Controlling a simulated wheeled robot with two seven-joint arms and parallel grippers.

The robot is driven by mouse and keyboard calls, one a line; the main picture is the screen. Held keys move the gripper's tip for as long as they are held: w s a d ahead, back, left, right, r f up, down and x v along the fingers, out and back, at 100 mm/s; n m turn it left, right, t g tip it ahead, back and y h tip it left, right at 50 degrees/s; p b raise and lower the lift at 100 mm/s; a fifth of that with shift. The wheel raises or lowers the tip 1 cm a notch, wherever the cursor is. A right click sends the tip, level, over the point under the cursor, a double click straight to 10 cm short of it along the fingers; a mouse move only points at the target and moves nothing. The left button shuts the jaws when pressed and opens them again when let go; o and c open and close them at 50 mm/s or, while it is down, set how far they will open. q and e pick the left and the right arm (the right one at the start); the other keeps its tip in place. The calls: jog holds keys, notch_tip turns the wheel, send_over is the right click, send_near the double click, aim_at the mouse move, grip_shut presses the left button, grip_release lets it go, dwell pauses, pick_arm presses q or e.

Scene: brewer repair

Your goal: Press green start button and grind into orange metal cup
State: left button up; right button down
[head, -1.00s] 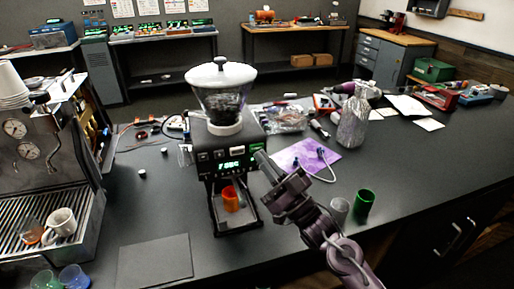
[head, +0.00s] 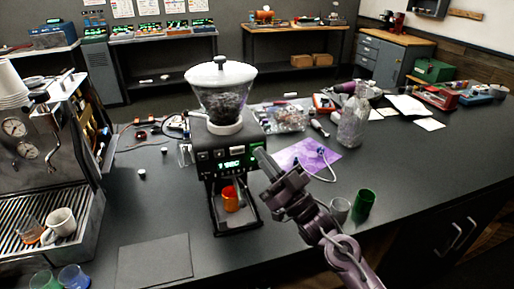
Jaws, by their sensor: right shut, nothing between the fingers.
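The coffee grinder (head: 203,133) stands upright in the middle of the counter, with dark beans in its clear hopper (head: 222,95). Its front panel has a lit green display (head: 231,163). The orange metal cup (head: 231,202) stands upright under the spout, on the grinder's base. My right gripper (head: 260,156) is shut and empty, its tips at the right end of the front panel. A green glow shows beside the tips; the green start button itself is mostly hidden by them, and I cannot tell whether they touch it. My left gripper is out of view.
An espresso machine (head: 40,150) stands at the left with a white cup (head: 60,225).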

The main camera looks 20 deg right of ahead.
jog(key=shift+w, duration=0.3)
dwell(0.6)
jog(key=shift+s, duration=0.8)
jog(key=s+p, duration=0.2)
jog(key=s, duration=0.3)
jog(key=shift+d, duration=0.15)
dwell(0.3)
dwell(0.4)
